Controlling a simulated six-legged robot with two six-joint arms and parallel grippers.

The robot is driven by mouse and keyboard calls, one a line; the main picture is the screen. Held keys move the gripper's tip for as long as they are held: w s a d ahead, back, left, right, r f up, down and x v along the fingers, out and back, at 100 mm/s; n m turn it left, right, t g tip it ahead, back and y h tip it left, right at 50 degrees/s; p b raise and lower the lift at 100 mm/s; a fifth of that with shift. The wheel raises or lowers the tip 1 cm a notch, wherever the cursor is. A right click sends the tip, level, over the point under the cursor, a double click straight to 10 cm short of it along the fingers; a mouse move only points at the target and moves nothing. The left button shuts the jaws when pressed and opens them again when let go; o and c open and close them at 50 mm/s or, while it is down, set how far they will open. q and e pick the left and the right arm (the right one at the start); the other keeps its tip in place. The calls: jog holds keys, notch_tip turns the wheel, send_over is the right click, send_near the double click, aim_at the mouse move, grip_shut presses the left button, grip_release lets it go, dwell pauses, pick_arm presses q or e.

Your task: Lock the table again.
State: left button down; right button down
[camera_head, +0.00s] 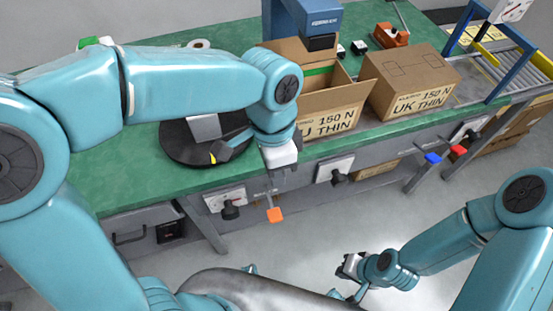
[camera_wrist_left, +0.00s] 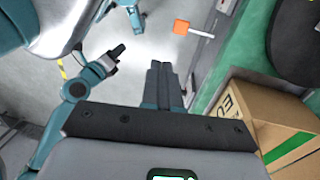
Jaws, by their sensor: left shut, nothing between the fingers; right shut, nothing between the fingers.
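A black round turntable (camera_head: 177,146) lies on the green bench (camera_head: 120,172), with a grey block and a small yellow mark on it. It also shows in the left wrist view (camera_wrist_left: 300,45). An orange-ended handle (camera_head: 275,215) sticks out on a thin rod below the bench's front edge; it also shows in the left wrist view (camera_wrist_left: 181,27). My left gripper (camera_head: 275,185) is shut and empty, above the handle and apart from it in the left wrist view (camera_wrist_left: 166,70). My right gripper (camera_head: 350,267) is shut and empty, low over the floor, away from the bench.
An open cardboard box (camera_head: 345,108) and a closed one (camera_head: 410,82) stand right of the turntable. Black knobs (camera_head: 230,211) sit on the bench front. Blue (camera_head: 433,158) and red (camera_head: 458,150) handles stick out further right. The floor before the bench is clear.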

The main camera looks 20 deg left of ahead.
pick_arm(q)
notch_tip(320, 180, up, 3)
jog(key=shift+s, duration=0.1)
jog(key=shift+s, duration=0.1)
dwell(0.6)
